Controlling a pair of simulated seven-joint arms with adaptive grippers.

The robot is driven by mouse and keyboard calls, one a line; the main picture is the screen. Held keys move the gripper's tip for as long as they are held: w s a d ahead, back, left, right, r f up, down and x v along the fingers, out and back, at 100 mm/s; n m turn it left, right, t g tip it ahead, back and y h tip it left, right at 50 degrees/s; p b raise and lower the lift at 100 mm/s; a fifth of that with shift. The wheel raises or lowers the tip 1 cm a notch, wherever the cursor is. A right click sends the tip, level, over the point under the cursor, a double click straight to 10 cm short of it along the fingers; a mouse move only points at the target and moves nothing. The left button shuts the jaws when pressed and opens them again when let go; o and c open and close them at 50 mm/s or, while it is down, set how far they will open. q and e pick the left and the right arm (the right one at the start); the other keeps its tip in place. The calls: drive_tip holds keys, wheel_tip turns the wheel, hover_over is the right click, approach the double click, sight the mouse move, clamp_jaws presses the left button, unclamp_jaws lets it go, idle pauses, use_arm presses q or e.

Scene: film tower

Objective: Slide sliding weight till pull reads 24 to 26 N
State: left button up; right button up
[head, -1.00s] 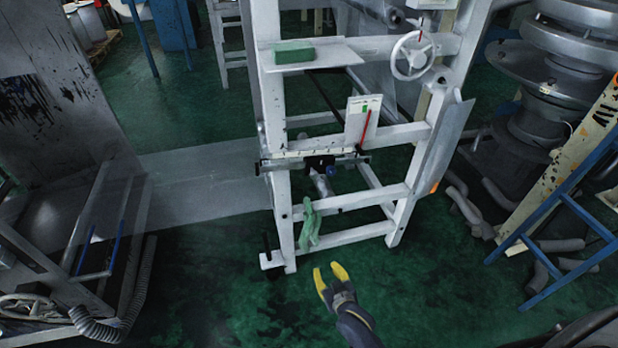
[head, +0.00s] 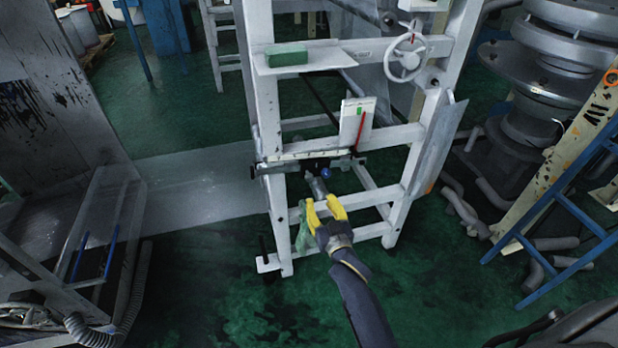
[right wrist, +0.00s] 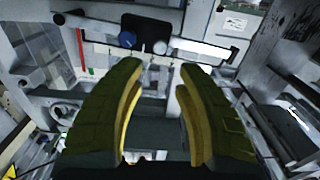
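The sliding weight, a dark block (head: 315,166) with a blue knob (head: 326,173), sits on the horizontal bar (head: 282,167) across the white frame. A grey cylinder (head: 318,187) shows just below it. In the right wrist view the dark block (right wrist: 147,33) and blue knob (right wrist: 127,39) are beyond the fingertips. The white gauge plate (head: 350,122) has a red pointer (head: 360,127) and a green mark; its reading is too small to tell. My right gripper (head: 323,205), with yellow fingers, is open, empty and apart from the block. It also shows in the right wrist view (right wrist: 160,68). My left gripper is out of view.
A green cloth (head: 303,235) hangs on the frame's lower rail, partly behind my right gripper. A green block (head: 287,57) rests on the shelf above. A handwheel (head: 408,58) is at the upper right. Green floor in front of the frame is clear.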

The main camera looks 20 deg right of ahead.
sight(310, 180)
drive_tip(key=w, duration=1.2)
drive_tip(key=shift+o, duration=0.4)
clamp_jaws()
